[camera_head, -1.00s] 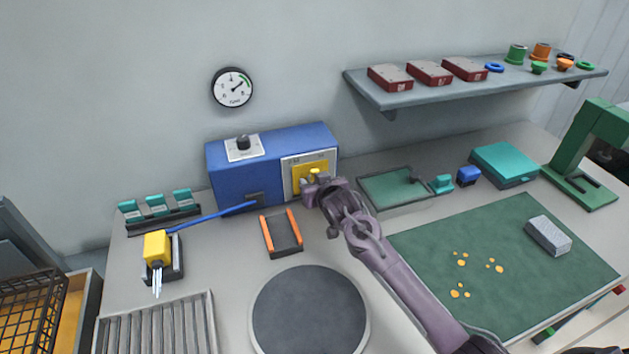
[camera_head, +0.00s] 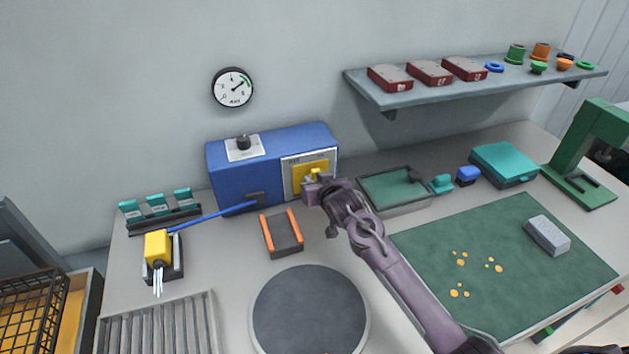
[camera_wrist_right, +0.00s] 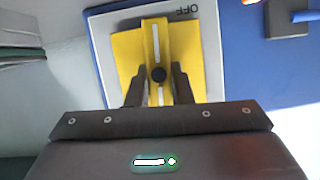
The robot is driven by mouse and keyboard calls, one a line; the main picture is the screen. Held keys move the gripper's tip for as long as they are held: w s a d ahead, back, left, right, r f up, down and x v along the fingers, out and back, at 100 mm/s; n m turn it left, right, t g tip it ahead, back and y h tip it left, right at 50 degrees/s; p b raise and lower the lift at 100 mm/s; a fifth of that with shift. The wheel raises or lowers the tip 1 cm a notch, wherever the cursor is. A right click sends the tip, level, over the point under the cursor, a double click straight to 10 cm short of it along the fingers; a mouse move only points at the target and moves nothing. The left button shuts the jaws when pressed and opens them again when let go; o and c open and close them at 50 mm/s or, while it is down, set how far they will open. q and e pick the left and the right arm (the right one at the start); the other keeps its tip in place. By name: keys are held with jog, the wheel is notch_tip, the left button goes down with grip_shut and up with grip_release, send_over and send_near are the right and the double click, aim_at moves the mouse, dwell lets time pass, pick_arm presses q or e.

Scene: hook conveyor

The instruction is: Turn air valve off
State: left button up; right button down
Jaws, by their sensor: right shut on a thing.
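The air valve is a yellow plate with a yellow handle (camera_wrist_right: 153,45) on the front of a blue box (camera_head: 231,184). The yellow valve plate (camera_head: 297,178) is partly covered by my right gripper (camera_head: 315,180) in the head view. In the right wrist view, my right gripper (camera_wrist_right: 158,76) has its dark fingers on both sides of the handle, shut on it, with a round dark pivot between them. The handle looks roughly upright in that view. The word OFF (camera_wrist_right: 180,11) is printed on the pale panel beside the plate. My left gripper is not in view.
A round gauge (camera_head: 233,88) hangs on the wall above the box, its needle pointing up and right. An orange-sided holder (camera_head: 282,234) and a green tray (camera_head: 394,189) stand close to my right arm.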

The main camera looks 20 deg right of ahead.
jog(key=m+y+p, duration=0.1)
jog(key=m+y, duration=0.1)
jog(key=shift+d+m+p, duration=0.2)
jog(key=shift+m+p, duration=0.15)
jog(key=shift+m, duration=0.05)
jog(key=m, duration=0.1)
jog(key=m+y, duration=0.1)
jog(key=shift+d+f+m+y+p, duration=0.1)
jog(key=shift+f+m+y+p, duration=0.05)
jog(key=shift+m+y+p, duration=0.2)
jog(key=m+y, duration=0.1)
jog(key=m+t, duration=0.1)
jog(key=m, duration=0.1)
jog(key=shift+d+f+y, duration=0.1)
jog(key=shift+f+y, duration=0.15)
jog(key=shift+y, duration=0.1)
jog(key=m+t, duration=0.1)
jog(key=m, duration=0.1)
jog(key=m+y+b, duration=0.1)
jog(key=m, duration=0.1)
jog(key=shift+f+t, duration=0.15)
jog(key=shift+t, duration=0.25)
jog(key=shift+m, duration=0.35)
jog(key=c, duration=1.3)
grip_release()
jog(key=shift+s+d, duration=0.1)
jog(key=shift+s, duration=0.05)
